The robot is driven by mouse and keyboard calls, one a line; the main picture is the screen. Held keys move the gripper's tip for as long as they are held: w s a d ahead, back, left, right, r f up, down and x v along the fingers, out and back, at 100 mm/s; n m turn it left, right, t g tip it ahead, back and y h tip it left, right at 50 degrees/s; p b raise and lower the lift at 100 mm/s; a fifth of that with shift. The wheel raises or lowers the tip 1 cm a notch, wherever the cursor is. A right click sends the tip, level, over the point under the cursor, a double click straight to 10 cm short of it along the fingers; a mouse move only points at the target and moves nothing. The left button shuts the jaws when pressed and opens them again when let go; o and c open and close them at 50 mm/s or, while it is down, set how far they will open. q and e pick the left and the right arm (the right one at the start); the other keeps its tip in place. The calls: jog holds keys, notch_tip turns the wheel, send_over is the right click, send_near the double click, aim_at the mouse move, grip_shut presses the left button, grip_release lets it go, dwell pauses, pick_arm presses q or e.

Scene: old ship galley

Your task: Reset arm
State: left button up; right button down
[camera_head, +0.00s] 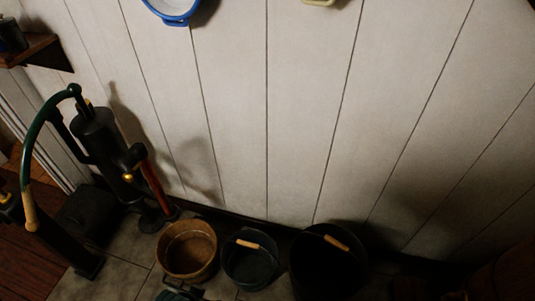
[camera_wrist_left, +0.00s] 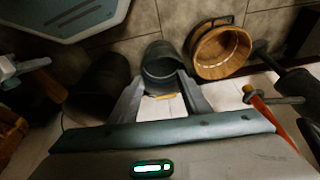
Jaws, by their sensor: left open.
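My left gripper (camera_wrist_left: 160,80) shows in the left wrist view with its two fingers spread apart. Nothing is held between them. A small dark bucket (camera_wrist_left: 160,62) with a wooden grip on its handle lies beyond the fingertips; whether they touch it I cannot tell. In the head view the same bucket (camera_head: 250,268) stands on the floor by the wall. My right gripper is in neither view.
A wooden tub (camera_head: 187,250) and a large black bucket (camera_head: 327,262) stand either side of the small bucket. A black hand pump (camera_head: 97,135) stands at left. A wooden shelf (camera_head: 30,50) and a blue-rimmed basin (camera_head: 173,8) are higher up. The plank wall is mostly bare.

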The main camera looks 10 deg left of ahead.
pick_arm(q)
notch_tip(320, 180, down, 25)
jog(key=s+d+t, duration=0.1)
jog(key=d, duration=0.1)
jog(key=shift+s+d+h+p, duration=0.15)
jog(key=shift+s+h+p, duration=0.1)
jog(key=shift+h+p, duration=0.15)
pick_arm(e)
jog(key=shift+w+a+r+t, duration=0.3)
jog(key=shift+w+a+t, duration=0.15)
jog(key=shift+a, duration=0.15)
pick_arm(q)
jog(key=shift+r, duration=0.1)
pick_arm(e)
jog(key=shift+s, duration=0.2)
